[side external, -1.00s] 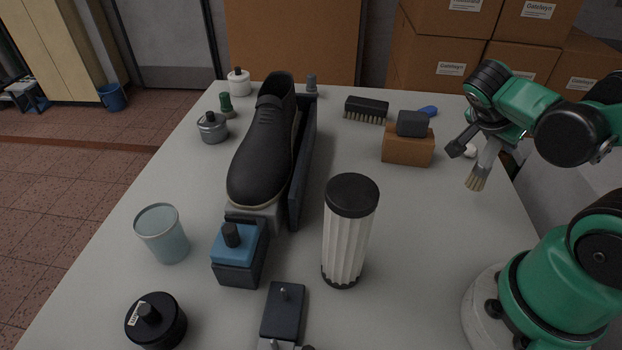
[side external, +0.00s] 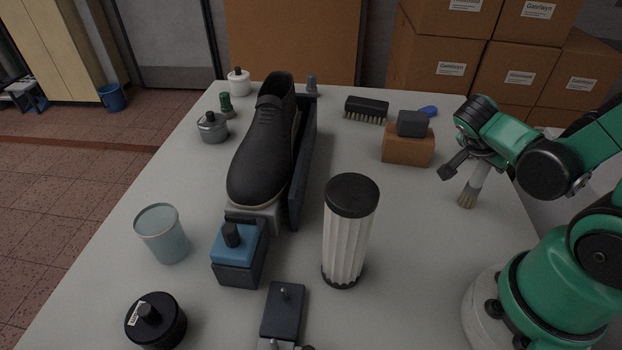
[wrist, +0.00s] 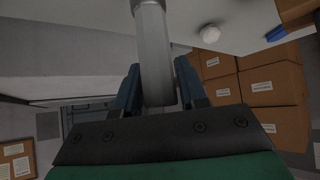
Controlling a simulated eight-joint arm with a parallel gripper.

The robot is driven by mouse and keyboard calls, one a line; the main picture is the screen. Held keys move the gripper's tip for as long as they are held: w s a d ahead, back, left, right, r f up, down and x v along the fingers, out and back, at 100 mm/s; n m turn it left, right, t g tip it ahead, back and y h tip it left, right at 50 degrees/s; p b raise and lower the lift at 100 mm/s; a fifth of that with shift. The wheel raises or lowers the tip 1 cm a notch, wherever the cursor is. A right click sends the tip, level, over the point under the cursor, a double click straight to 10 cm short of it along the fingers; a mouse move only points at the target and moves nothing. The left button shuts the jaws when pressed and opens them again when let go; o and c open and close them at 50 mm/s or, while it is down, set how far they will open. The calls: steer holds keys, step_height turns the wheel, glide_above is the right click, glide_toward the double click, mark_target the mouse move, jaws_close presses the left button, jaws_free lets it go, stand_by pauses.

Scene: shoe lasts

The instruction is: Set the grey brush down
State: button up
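The grey brush (side external: 473,187) has a grey handle and tan bristles. It hangs from my gripper (side external: 476,163), slightly tilted with bristles down, over the right side of the table. I cannot tell whether the bristle tips touch the tabletop. In the wrist view the grey handle (wrist: 153,55) runs between the two dark fingers of my gripper (wrist: 157,82), which is shut on it. The bristles are not clearly seen in that view.
The tabletop (side external: 420,230) is clear left of and below the brush. A brown block with a dark top (side external: 408,150) stands to its upper left. Cardboard boxes (side external: 500,70) are behind.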

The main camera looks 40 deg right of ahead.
steer(key=shift+o, duration=1.2)
steer(key=s+v, duration=0.1)
steer(key=v, duration=1.1)
steer(key=w+a+f+n+t+y, duration=0.2)
steer(key=w+a+n+t+y, duration=0.5)
steer(key=n, duration=1.1)
steer(key=w+y, duration=0.2)
steer(key=shift+w+n+t, duration=0.3)
steer(key=shift+n+t, duration=0.1)
